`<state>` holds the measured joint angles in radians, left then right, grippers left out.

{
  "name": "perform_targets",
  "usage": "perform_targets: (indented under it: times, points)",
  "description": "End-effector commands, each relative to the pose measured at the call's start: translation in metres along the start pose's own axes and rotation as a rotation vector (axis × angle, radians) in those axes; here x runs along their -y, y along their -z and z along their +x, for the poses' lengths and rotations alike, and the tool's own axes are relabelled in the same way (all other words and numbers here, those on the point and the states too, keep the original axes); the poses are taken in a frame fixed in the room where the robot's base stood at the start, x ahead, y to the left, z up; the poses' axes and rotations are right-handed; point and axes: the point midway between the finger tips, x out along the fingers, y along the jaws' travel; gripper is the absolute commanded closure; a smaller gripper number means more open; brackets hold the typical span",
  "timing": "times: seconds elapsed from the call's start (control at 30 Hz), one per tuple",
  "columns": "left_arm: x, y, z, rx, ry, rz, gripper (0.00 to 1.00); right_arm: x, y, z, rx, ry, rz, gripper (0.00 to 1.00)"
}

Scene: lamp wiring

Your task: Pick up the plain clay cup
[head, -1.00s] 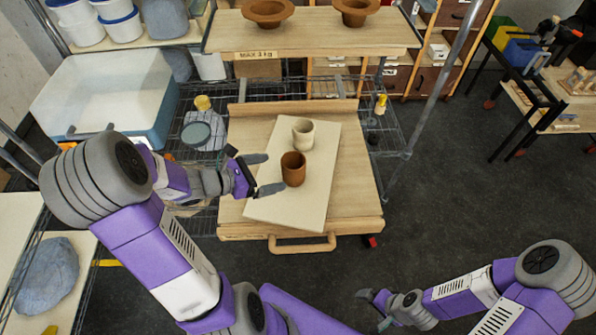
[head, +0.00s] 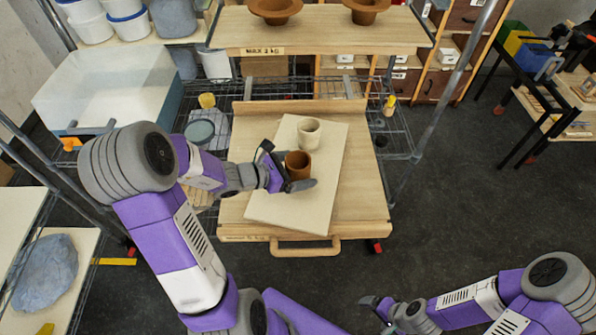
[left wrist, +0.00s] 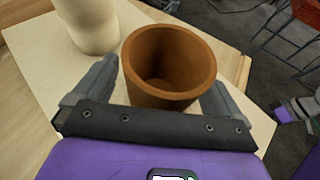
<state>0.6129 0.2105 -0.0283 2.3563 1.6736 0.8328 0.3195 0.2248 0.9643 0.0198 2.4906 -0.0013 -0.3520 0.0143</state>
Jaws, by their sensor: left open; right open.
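A reddish-brown clay cup (head: 298,166) stands upright on a pale board. A cream cup (head: 308,132) stands upright just behind it on the same board. My left gripper (head: 291,170) is open at the brown cup, with one finger on either side of it. In the left wrist view the empty brown cup (left wrist: 168,65) sits between the two open fingers, and the cream cup (left wrist: 90,22) is beyond the left finger. I cannot tell whether the fingers touch the brown cup. My right gripper (head: 376,304) is open and empty at the lower right, away from the cups.
The pale board (head: 285,208) lies at a slant on a wooden tray (head: 360,210) with a front handle. A shelf (head: 330,35) with brown bowls is above and behind. A wire rack (head: 400,135) surrounds the tray's back and sides.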

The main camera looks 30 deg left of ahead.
Motion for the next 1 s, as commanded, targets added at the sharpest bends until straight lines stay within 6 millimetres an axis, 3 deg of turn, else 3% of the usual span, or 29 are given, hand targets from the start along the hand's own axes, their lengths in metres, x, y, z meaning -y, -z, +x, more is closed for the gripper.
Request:
perform_targets:
  times: [0.07,0.53,0.77,1.0]
  points:
    - [0.000,0.000,0.000,0.000,0.000,0.000,0.03,0.000,0.000,0.000,0.000,0.000,0.000,0.08]
    - [0.000,-0.001,-0.001,0.001,0.000,0.001,0.73,0.000,0.000,0.000,0.000,0.000,0.000,0.08]
    - [-0.001,-0.005,-0.003,0.002,-0.001,0.003,0.73,0.001,0.000,-0.002,0.000,0.000,0.000,0.08]
    - [-0.002,-0.047,-0.019,0.003,-0.002,0.007,0.73,0.007,-0.001,-0.018,0.000,0.000,0.000,0.08]
